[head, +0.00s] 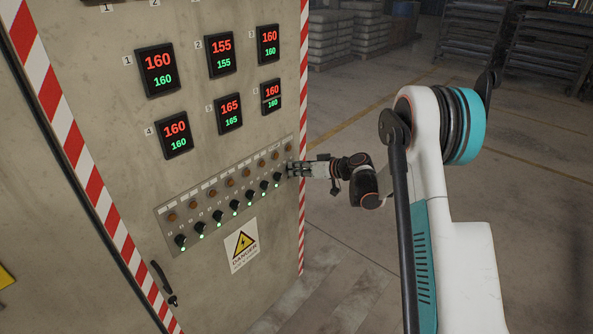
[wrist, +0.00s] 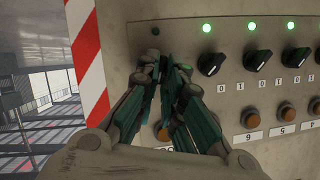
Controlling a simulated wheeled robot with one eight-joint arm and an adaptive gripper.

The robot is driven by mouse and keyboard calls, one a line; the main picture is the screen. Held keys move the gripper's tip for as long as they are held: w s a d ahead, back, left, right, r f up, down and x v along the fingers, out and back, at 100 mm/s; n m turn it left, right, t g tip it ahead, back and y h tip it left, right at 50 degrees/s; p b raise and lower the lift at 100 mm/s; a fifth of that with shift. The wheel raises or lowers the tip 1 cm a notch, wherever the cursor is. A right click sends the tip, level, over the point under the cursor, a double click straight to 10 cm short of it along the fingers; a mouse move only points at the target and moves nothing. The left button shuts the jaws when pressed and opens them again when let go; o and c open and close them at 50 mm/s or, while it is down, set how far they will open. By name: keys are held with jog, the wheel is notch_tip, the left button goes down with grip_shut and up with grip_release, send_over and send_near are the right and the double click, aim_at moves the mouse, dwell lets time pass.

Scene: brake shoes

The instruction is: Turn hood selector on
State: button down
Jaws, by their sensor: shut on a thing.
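The grey selector panel (head: 226,197) on the cabinet carries a row of black selector knobs with small lamps. My gripper (head: 292,168) is at the panel's right end in the head view. In the wrist view, which looks upside down, my gripper (wrist: 165,65) has its fingers closed together on the end selector, whose knob is mostly hidden between them. The small lamp (wrist: 155,31) beside that selector looks dark. The neighbouring selector knobs (wrist: 210,64) stand tilted, with green lamps (wrist: 207,28) lit. I cannot read a hood label.
Several orange indicators (head: 230,182) line the panel close to the knobs. Red-and-green displays (head: 221,53) sit above. A cabinet handle (head: 162,280) and a danger sign (head: 241,245) are lower. The floor right of the cabinet is open, with racks (head: 545,55) far behind.

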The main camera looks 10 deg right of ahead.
jog(key=m, duration=0.1)
jog(key=m+y, duration=0.1)
jog(key=m+y+b, duration=0.1)
jog(key=shift+w+d+f+m+g, duration=0.2)
jog(key=shift+d+m+g, duration=0.1)
jog(key=shift+g, duration=0.1)
dwell(0.4)
jog(key=c, duration=1.7)
grip_release()
jog(key=shift+y, duration=0.3)
jog(key=v, duration=1.2)
jog(key=shift+r, duration=0.1)
jog(key=shift+a, duration=0.1)
